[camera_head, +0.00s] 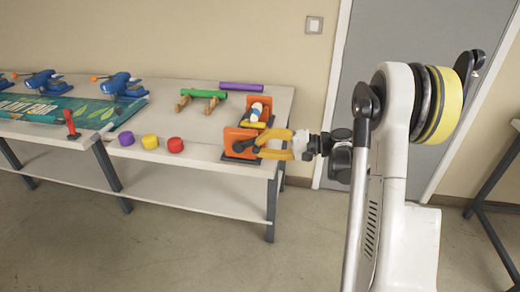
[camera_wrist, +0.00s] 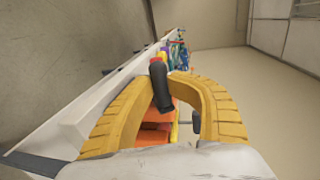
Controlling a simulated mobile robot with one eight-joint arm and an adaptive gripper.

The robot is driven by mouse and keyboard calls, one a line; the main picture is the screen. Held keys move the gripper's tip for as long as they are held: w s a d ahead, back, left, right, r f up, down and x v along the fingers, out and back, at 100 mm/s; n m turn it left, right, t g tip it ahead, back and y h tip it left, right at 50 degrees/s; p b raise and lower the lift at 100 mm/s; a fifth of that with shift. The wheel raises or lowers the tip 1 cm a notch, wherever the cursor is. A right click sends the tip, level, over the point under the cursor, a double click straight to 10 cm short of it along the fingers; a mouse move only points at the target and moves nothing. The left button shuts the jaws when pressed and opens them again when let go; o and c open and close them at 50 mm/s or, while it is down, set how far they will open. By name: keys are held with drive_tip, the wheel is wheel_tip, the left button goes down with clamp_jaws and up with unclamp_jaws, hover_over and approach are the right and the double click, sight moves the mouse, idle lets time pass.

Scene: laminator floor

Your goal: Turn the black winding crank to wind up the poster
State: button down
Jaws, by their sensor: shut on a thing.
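The orange winder (camera_head: 238,137) stands at the right front corner of the table. Its black winding crank (camera_head: 243,146) is on the near side, with its arm partly hidden by my fingers. My gripper (camera_head: 264,145) reaches in from the right with its yellow fingers around the crank's handle. In the wrist view the black crank handle (camera_wrist: 159,86) stands between the two curved fingers, and my gripper is shut on it. A small white and blue roll (camera_head: 257,110) sits at the winder's back. A teal printed poster (camera_head: 60,108) lies flat at the left of the table.
Purple (camera_head: 126,138), yellow (camera_head: 150,141) and red (camera_head: 175,145) caps line the front edge. A green roll (camera_head: 204,93) rests on wooden supports, with a purple roll (camera_head: 241,86) behind. Blue devices (camera_head: 122,86) and a red-handled tool (camera_head: 71,124) are left. The floor in front is clear.

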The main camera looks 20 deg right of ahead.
drive_tip(key=shift+s+f, duration=0.1)
drive_tip(key=shift+f, duration=0.3)
drive_tip(key=c, duration=1.4)
unclamp_jaws()
drive_tip(key=shift+o, duration=0.6)
drive_tip(key=shift+a, duration=0.15)
drive_tip(key=shift+r, duration=0.1)
drive_tip(key=v, duration=1.2)
